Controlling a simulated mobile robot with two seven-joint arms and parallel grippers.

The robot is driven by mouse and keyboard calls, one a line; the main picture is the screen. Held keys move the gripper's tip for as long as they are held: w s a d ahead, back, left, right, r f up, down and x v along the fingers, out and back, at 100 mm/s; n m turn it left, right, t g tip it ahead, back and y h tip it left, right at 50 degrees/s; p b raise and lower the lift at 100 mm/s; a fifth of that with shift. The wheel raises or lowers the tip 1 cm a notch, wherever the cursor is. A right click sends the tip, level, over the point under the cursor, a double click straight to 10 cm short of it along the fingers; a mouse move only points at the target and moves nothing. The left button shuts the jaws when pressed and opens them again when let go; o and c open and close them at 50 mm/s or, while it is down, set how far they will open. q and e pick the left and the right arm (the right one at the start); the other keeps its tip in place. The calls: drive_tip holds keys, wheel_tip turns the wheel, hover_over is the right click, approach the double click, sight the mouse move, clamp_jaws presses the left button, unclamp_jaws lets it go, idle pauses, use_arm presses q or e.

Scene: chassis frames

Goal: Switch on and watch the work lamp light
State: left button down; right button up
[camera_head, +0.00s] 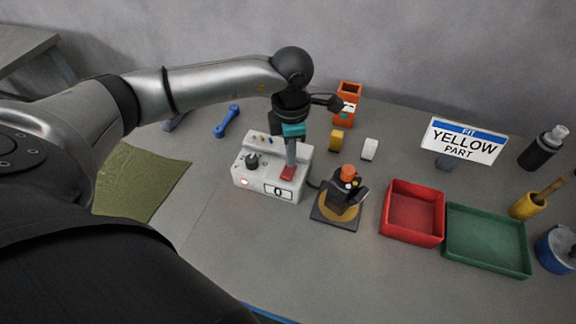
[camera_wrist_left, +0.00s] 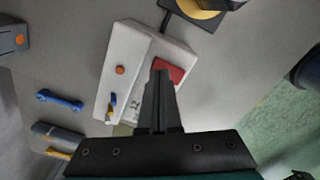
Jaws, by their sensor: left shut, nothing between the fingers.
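A white control box (camera_head: 270,183) stands on the table, with a black knob (camera_head: 252,161), a red switch (camera_head: 288,173) and a small pale pinkish spot (camera_head: 244,181) on its front. My left gripper (camera_head: 290,165) is shut and empty, pointing down at the red switch; contact cannot be told. In the left wrist view its fingers (camera_wrist_left: 160,78) partly cover the red switch (camera_wrist_left: 172,70). A black device with an orange top (camera_head: 347,172) stands on a dark base with a yellow disc, right of the box; I cannot tell whether it is the work lamp or lit. My right gripper is out of view.
A red tray (camera_head: 414,238) and a green tray (camera_head: 488,265) stand right. A yellow block (camera_head: 337,141), a white block (camera_head: 369,149) and an orange holder (camera_head: 347,103) are behind. The sign (camera_head: 463,141) reads "FIT YELLOW PART". The front table area is clear.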

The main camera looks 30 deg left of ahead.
use_arm(q)
wheel_tip(320, 180, up, 6)
drive_tip(key=p, duration=0.3)
drive_tip(key=shift+f+p, duration=0.1)
drive_tip(key=shift+p, duration=0.2)
idle(0.4)
